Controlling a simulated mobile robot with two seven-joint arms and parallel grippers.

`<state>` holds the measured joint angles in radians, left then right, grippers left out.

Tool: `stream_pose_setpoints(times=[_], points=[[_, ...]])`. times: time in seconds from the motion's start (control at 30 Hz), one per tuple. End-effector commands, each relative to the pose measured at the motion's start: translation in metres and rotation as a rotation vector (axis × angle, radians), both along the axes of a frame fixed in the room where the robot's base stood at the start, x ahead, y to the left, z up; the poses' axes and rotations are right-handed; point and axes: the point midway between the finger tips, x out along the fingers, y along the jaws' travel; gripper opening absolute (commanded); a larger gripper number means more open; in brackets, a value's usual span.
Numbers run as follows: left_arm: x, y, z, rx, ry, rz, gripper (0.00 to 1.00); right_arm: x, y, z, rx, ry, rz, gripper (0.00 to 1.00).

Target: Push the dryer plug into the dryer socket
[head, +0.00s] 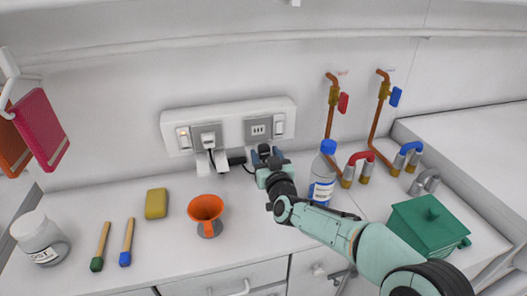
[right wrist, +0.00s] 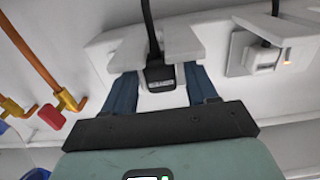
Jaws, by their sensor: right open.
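My right gripper (head: 264,153) is at the wall in front of the right side of the white socket panel (head: 228,108). In the right wrist view its two blue fingers (right wrist: 162,90) are open, one on each side of a black plug (right wrist: 160,76), with gaps between. A black cable runs from this plug. The right socket (head: 258,129) shows above my gripper, with small dark slots. I cannot tell how deep the black plug sits. The left socket (head: 206,139) has white parts below it. My left gripper is not in view.
A blue-capped bottle (head: 322,178) stands close to my right arm. Copper pipes (head: 380,118) and a green box (head: 428,226) are at the right.

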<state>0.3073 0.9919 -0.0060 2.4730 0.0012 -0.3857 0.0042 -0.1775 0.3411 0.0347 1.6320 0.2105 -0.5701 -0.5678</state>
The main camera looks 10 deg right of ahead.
Motion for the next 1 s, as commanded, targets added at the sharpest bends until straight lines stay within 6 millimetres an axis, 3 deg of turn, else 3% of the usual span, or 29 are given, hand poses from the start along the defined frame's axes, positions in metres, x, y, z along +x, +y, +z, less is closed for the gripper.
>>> stream_pose_setpoints(times=[0.07,0.23,0.27,1.0], points=[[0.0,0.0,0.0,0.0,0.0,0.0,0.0,0.0,0.0,0.0,0.0,0.0,0.0,0.57],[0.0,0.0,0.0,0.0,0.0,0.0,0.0,0.0,0.0,0.0,0.0,0.0,0.0,0.02],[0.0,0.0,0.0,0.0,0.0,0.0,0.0,0.0,0.0,0.0,0.0,0.0,0.0,0.0],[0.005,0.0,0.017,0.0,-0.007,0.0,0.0,0.0,0.0,0.024,0.0,-0.002,0.0,0.0]])
